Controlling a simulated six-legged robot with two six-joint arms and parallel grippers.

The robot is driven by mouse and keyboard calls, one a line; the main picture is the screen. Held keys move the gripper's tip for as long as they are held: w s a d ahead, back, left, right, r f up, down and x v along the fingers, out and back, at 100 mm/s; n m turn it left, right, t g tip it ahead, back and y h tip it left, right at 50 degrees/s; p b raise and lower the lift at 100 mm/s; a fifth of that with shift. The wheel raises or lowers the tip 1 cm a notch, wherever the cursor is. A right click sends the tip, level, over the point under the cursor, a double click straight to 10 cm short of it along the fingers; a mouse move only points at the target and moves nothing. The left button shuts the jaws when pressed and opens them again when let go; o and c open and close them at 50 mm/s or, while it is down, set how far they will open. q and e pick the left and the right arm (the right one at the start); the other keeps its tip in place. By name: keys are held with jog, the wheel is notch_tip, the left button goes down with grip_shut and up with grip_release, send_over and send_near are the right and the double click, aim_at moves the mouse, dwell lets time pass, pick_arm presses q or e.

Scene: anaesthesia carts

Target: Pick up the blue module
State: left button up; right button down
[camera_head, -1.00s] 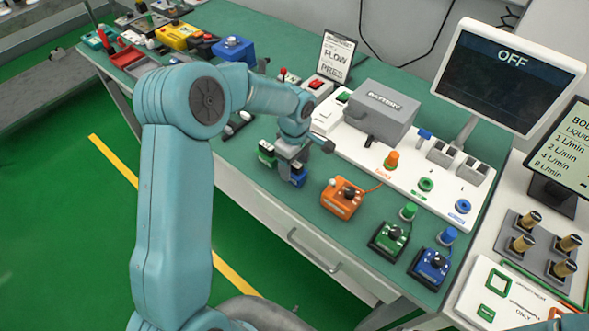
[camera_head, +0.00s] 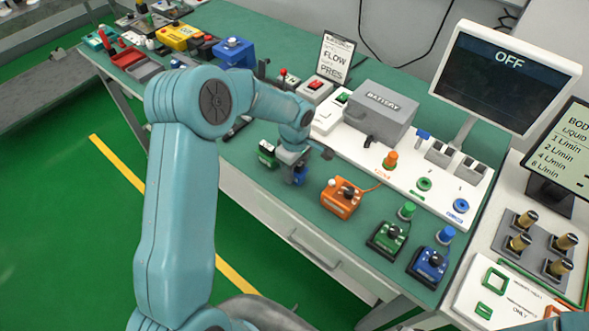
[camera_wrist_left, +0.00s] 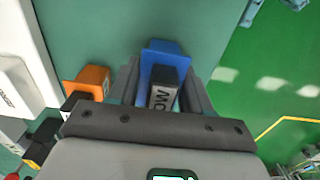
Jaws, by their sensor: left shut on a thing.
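The blue module, a blue plate with a dark lettered body, sits between the fingers in the left wrist view (camera_wrist_left: 163,55). In the head view only a small blue part of it (camera_head: 300,175) shows under my left gripper (camera_head: 295,172). My left gripper is shut on it, fingers along both sides. I cannot tell whether it touches the green table top. My right gripper is not in view.
An orange module (camera_wrist_left: 92,82) stands left of the held module in the wrist view. Orange (camera_head: 341,199), green (camera_head: 388,240) and blue (camera_head: 430,264) units line the table's front right. A white panel (camera_head: 400,168) with a grey battery box (camera_head: 378,110) lies behind.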

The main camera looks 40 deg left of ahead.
pick_arm(q)
notch_tip(320, 180, up, 20)
jog(key=b, duration=0.1)
jog(key=shift+f+b, duration=0.15)
jog(key=shift+b, duration=0.15)
jog(key=shift+s, duration=0.1)
dwell(0.7)
